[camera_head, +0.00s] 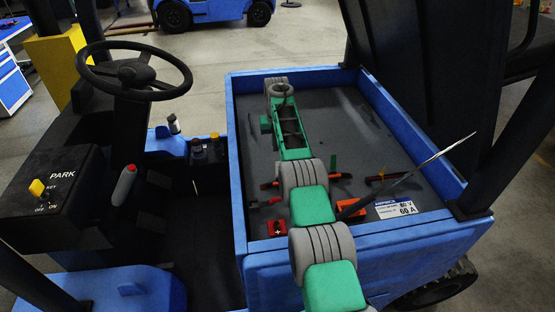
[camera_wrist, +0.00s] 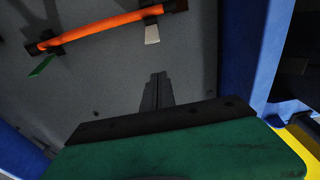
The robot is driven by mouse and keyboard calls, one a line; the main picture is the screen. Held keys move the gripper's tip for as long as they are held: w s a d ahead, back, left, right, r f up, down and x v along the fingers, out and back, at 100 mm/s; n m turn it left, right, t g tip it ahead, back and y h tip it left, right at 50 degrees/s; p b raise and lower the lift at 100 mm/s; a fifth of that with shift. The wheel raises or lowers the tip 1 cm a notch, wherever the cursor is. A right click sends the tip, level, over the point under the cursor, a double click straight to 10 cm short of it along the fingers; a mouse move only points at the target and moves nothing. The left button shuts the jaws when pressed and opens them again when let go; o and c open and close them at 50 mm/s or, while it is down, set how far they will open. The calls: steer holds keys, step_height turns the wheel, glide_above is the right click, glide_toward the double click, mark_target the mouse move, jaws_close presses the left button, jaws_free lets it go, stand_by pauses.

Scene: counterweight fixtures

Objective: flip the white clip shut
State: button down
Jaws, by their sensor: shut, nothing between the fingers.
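The white clip (camera_wrist: 152,34) is at the top middle of the wrist view. Its white tab sticks out from a black holder on the orange cable (camera_wrist: 102,30), like an open flap. In the head view my arm hides the clip, while part of the orange cable (camera_head: 341,176) shows right of my arm. My gripper (camera_wrist: 155,90) is shut and empty in the wrist view, its fingertips below the white tab and apart from it in the picture. In the head view its fingertips cannot be made out.
A green tab (camera_wrist: 42,66) sticks out at another holder on the cable; it stands up in the head view (camera_head: 333,163). A yellow tab (camera_head: 381,172), a red knob (camera_head: 277,228) and an orange connector (camera_head: 350,208) are nearby. Blue walls (camera_head: 412,133) border the grey bay floor.

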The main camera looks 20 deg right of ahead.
step_height(320, 180, down, 3)
steer(key=shift+w+f+p, duration=0.1)
steer(key=shift+w+p, duration=0.05)
steer(key=shift+p, duration=0.2)
steer(key=shift+s+a+b, duration=0.2)
steer(key=shift+s+b, duration=0.7)
steer(key=shift+s, duration=0.1)
steer(key=shift+s+a+r+p, duration=0.1)
steer(key=shift+s+r+p, duration=0.2)
steer(key=shift+s, duration=0.15)
steer(key=shift+s+a+r+p, duration=0.15)
steer(key=shift+s+p, duration=0.1)
steer(key=shift+s, duration=0.2)
steer(key=shift+s+f+b, duration=0.1)
steer(key=shift+b, duration=0.65)
